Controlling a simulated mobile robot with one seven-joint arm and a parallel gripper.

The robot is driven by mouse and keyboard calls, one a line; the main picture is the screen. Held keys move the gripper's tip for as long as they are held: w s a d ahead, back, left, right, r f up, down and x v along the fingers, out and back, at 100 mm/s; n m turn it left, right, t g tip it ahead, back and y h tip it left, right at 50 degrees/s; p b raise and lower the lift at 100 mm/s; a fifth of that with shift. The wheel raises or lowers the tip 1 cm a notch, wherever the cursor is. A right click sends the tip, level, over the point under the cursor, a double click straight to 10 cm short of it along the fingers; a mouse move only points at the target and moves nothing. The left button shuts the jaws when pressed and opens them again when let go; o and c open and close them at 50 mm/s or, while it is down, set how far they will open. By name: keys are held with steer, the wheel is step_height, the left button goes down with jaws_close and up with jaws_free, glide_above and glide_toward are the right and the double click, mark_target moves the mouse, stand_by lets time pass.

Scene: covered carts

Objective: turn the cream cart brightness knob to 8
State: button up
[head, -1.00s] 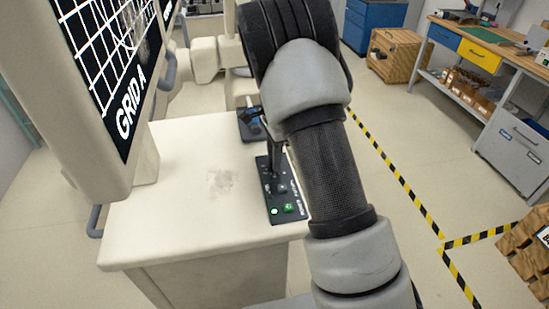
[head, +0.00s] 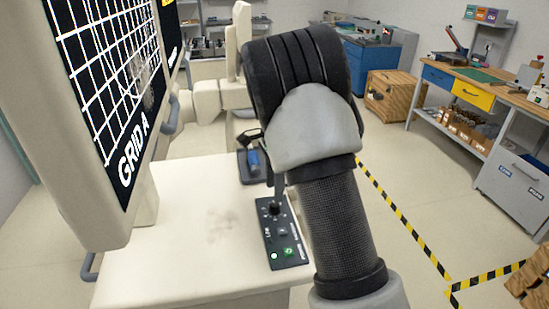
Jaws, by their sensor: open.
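The cream cart (head: 180,235) stands at centre left, with a small black control panel (head: 268,240) on its top near the right edge. A dark round knob (head: 274,208) sits at the panel's far end. The panel's small lettering and the knob's setting are too small to read. My arm comes up from the bottom right and bends over the cart. Only a dark part of my gripper (head: 278,185) shows, just above and behind the knob and apart from it as far as I can see. The gripper is open; most of it is hidden behind my arm.
A screen marked GRID A (head: 110,90) rises over the cart's left side. A blue-handled object (head: 253,160) rests in a dark holder beyond the panel. A workbench (head: 490,95) and a wooden crate (head: 392,98) stand back right. Floor right of my arm is open, with striped tape.

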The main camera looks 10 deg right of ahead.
mark_target(275, 204)
step_height(275, 204, up, 11)
steer(key=shift+r, duration=0.2)
steer(key=s+r+n+t+y, duration=0.1)
steer(key=s+r+n, duration=0.35)
steer(key=s, duration=0.35)
steer(key=s+r+n+t, duration=0.2)
steer(key=s+r+n, duration=0.2)
steer(key=s+r, duration=0.3)
steer(key=s+f+n+t+h+p, duration=0.1)
steer(key=s+n, duration=0.6)
steer(key=s, duration=0.8)
step_height(275, 204, down, 3)
steer(key=shift+r+n+t, duration=0.1)
steer(key=shift+n+t, duration=0.25)
steer(key=shift+t, duration=0.45)
